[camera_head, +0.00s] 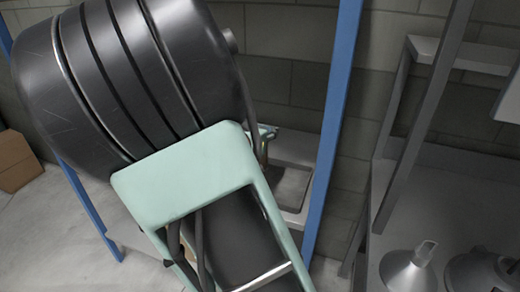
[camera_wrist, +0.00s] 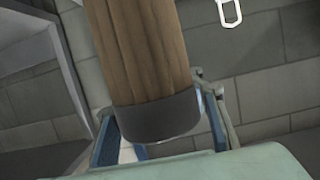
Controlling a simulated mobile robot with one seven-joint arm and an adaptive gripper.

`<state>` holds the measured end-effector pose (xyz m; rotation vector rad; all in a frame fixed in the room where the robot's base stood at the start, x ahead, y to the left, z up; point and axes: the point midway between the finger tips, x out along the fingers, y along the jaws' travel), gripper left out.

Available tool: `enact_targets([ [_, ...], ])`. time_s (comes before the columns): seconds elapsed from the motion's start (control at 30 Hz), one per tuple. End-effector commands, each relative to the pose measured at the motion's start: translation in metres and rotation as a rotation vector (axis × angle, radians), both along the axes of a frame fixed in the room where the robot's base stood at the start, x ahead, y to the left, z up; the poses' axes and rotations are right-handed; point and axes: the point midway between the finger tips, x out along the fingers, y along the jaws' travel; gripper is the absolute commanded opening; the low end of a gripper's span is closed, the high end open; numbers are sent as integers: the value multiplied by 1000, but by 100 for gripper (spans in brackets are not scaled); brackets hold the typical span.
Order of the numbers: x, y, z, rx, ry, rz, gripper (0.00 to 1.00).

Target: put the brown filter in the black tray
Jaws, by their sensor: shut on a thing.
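The brown filter (camera_wrist: 142,50) is a ribbed brown cylinder with a dark end band, in the upper middle of the wrist view. My gripper (camera_wrist: 160,128) is shut on it, with blue-edged fingers on both sides of the dark band. In the head view my black arm and pale green gripper body hide most of the filter. I cannot make out a clearly black tray. A grey, shallow, rimmed tray-like thing (camera_head: 294,217) shows behind my arm, partly hidden by it and by a blue post; I cannot tell if it is the black tray.
A blue post (camera_head: 333,125) stands just right of my arm. Grey metal hoods (camera_head: 408,272) are at the lower right, beside a grey frame (camera_head: 425,115). A cardboard box (camera_head: 16,162) sits at the far left. A white hook (camera_wrist: 230,12) hangs before the block wall.

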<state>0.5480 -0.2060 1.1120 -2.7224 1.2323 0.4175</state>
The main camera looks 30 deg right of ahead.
Motion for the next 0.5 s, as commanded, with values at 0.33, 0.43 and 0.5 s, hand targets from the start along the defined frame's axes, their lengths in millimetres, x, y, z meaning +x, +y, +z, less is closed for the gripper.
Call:
enact_targets([
  [0.33, 3, -61, -57, -2, 1, -4, 0],
  [0.43, 4, -67, -63, -2, 0, -1, 0],
  [0.5, 5, -69, -64, -1, -2, 1, 0],
])
